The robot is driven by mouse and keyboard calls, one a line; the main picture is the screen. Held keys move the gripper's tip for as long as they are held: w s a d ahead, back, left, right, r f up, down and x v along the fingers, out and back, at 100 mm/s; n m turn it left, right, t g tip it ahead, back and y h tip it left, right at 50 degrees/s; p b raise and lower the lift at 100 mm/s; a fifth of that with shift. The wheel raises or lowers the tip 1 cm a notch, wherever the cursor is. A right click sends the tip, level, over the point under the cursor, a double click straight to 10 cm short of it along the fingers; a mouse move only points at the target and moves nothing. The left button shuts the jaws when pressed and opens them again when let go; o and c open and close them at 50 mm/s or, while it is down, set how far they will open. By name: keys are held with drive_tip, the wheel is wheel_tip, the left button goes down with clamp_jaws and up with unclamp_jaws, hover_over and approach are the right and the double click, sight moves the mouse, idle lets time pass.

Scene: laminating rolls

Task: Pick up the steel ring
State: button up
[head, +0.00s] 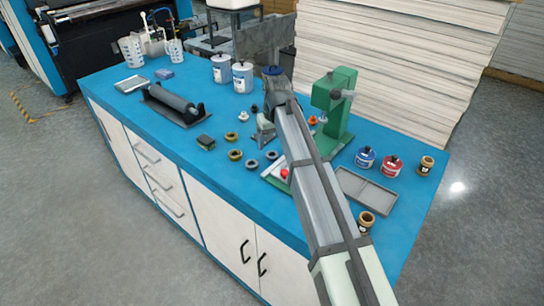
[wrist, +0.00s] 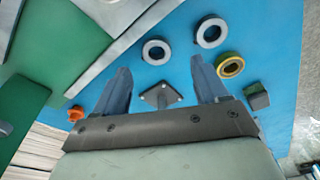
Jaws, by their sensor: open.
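Two grey, steel-coloured rings lie flat on the blue bench top. One ring (head: 272,155) (wrist: 156,52) is nearer the green press, the other ring (head: 251,164) (wrist: 211,33) is beside it. I cannot tell which the task means. My gripper (wrist: 162,78) is open and empty, pointing down over the bench; in the head view my gripper (head: 263,140) is partly covered by my arm. In the wrist view both rings lie beyond the fingertips, one ahead of the gap and one ahead of the right finger. A dark square plate with a stud (wrist: 160,96) shows between the fingers.
Brass-coloured rings (head: 235,154) (head: 231,136) and a dark block (head: 204,142) lie left of the grey rings. A green press (head: 334,104) stands to the right, with a grey tray (head: 366,190) and several small jars beyond. A black roller (head: 174,104) lies left.

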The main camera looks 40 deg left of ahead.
sight(272, 151)
drive_tip(key=shift+w+a+f, duration=0.15)
drive_tip(key=shift+w+f, duration=0.05)
drive_tip(key=shift+f, duration=0.8)
drive_tip(key=shift+w+a+f, duration=0.1)
drive_tip(key=shift+w+f, duration=0.05)
drive_tip(key=shift+f, duration=0.9)
drive_tip(key=shift+w+a+f, duration=0.15)
drive_tip(key=shift+w+f, duration=0.05)
drive_tip(key=shift+f, duration=0.8)
drive_tip(key=shift+c, duration=0.4)
drive_tip(key=c, duration=1.1)
drive_tip(key=shift+c, duration=0.2)
wheel_tip(272, 151, up, 10)
drive_tip(key=w+a+r, duration=0.1)
drive_tip(key=w+a, duration=0.1)
drive_tip(key=a, duration=0.1)
drive_tip(key=w+a+r, duration=0.1)
drive_tip(key=w+a, duration=0.1)
drive_tip(key=a, duration=0.1)
drive_tip(key=w+a+r, duration=0.2)
drive_tip(key=a, duration=0.1)
drive_tip(key=shift+w+a, duration=0.35)
